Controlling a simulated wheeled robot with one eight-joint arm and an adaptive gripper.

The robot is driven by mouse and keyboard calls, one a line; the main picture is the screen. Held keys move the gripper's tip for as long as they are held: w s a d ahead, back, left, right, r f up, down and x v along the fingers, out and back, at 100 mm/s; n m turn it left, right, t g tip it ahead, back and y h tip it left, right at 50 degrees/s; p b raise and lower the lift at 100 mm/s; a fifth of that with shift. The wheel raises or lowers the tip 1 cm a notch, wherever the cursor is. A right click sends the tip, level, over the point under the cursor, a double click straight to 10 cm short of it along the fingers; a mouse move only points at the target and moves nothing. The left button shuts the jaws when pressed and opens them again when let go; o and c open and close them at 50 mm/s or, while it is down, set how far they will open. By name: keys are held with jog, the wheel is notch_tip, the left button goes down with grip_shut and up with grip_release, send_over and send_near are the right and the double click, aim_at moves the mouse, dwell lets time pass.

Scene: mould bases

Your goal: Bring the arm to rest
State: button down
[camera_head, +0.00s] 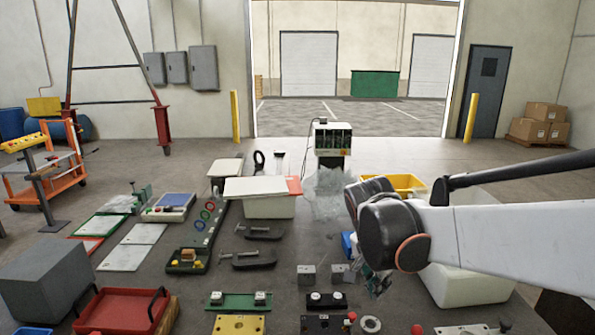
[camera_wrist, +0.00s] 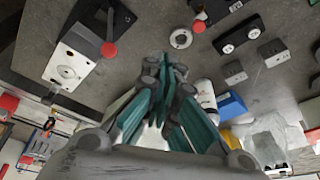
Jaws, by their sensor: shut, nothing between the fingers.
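My arm (camera_head: 510,225) reaches in from the right edge of the head view, with its dark joint over the right middle of the work surface. My gripper (camera_head: 377,286) hangs below that joint, partly hidden by the arm. In the wrist view my gripper (camera_wrist: 168,72) points away from the camera, its teal fingers drawn together at the tips. It is shut with nothing between the fingers, above the grey surface and apart from the parts there.
Near the gripper in the wrist view are a white plate with a red knob (camera_wrist: 72,66), a metal ring (camera_wrist: 181,38), a black block (camera_wrist: 238,35) and a blue box (camera_wrist: 231,106). The head view shows a white bin (camera_head: 465,286), a red tray (camera_head: 117,312) and C-clamps (camera_head: 247,260).

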jog(key=s+d+f+n+t+y+b, duration=0.1)
jog(key=s+f+n+t+b, duration=0.1)
jog(key=s+n, duration=0.3)
jog(key=s+d+f+n+t+y+b, duration=0.1)
jog(key=s+n, duration=0.5)
jog(key=s, duration=0.6)
jog(key=shift+s+f+t+y+b, duration=0.25)
jog(key=shift+f+t+b, duration=0.6)
jog(key=shift+b, duration=0.5)
